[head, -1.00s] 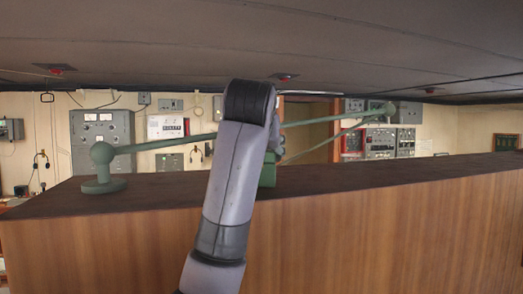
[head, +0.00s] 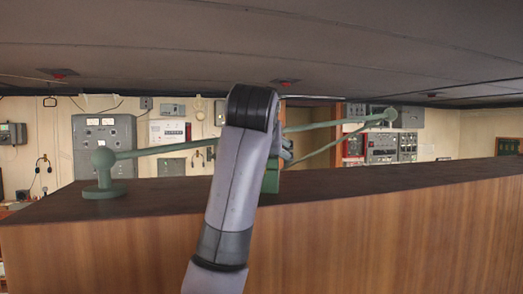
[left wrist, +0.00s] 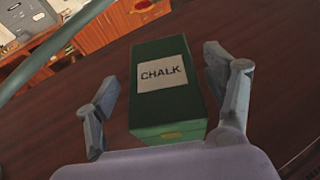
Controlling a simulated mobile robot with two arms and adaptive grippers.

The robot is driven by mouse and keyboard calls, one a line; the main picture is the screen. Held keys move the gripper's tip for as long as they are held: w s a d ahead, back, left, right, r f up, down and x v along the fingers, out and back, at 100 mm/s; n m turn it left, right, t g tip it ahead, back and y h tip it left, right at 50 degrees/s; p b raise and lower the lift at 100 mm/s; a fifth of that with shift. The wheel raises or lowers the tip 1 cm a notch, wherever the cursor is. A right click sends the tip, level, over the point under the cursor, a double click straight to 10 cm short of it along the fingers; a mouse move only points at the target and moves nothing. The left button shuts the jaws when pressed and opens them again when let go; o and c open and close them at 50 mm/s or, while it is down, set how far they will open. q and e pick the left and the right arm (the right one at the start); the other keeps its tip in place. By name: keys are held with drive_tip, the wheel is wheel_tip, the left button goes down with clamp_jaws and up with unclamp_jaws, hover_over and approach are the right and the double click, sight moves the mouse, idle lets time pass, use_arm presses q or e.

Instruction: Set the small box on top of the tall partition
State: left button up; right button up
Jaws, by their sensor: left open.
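The small box (left wrist: 168,108) is dark green with a pale label reading CHALK. In the left wrist view it rests on the dark brown top of the tall partition (head: 390,230). My left gripper (left wrist: 160,66) is open, one finger on each side of the box, with visible gaps. In the head view my left arm hides most of the box; a green piece of it (head: 271,180) shows beside the arm on the partition top. The left gripper (head: 287,152) is mostly hidden there behind its own arm. My right gripper is in neither view.
A green rail (head: 190,147) on a round-footed post (head: 104,175) runs above the partition top. The low grey ceiling (head: 350,45) is close above my arm. Grey control panels (head: 103,138) line the far wall. The partition top to the right is clear.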

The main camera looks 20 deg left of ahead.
use_arm(q)
drive_tip(key=b+v, duration=1)
drive_tip(key=v, duration=0.2)
drive_tip(key=shift+s, duration=0.15)
